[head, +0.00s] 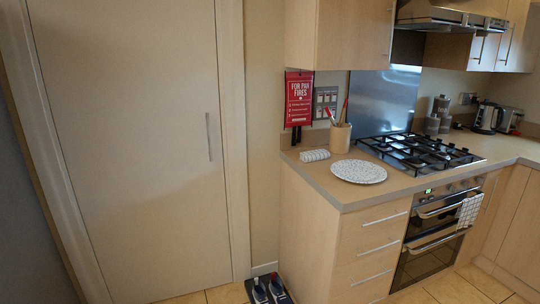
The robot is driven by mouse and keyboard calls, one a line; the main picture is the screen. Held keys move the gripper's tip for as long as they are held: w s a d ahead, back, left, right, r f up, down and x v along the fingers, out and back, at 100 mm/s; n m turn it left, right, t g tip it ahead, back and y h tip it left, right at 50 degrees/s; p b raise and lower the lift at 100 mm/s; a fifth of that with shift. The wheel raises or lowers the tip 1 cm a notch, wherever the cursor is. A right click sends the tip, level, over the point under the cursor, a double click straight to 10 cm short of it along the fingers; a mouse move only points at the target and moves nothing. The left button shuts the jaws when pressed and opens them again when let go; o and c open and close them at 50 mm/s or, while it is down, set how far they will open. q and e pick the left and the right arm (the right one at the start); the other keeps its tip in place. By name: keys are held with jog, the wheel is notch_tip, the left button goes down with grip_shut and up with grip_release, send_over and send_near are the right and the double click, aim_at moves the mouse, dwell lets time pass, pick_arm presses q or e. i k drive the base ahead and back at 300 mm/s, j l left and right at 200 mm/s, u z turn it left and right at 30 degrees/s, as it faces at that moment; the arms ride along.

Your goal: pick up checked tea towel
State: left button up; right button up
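A white tea towel with a dark checked pattern (469,210) hangs over the upper handle of the built-in oven (428,255), at the right of the head view. It hangs near the right end of that handle, in front of the oven. Neither my left nor my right gripper is in view.
The worktop (398,187) holds a patterned round plate (358,172), a rolled whitish cloth (315,155), a utensil pot (340,138) and a gas hob (418,153). Shoes (268,290) lie on the floor by the drawers. A tall closed door (130,150) fills the left.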

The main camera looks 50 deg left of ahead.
aim_at(313, 155)
jog(key=u, duration=1.45)
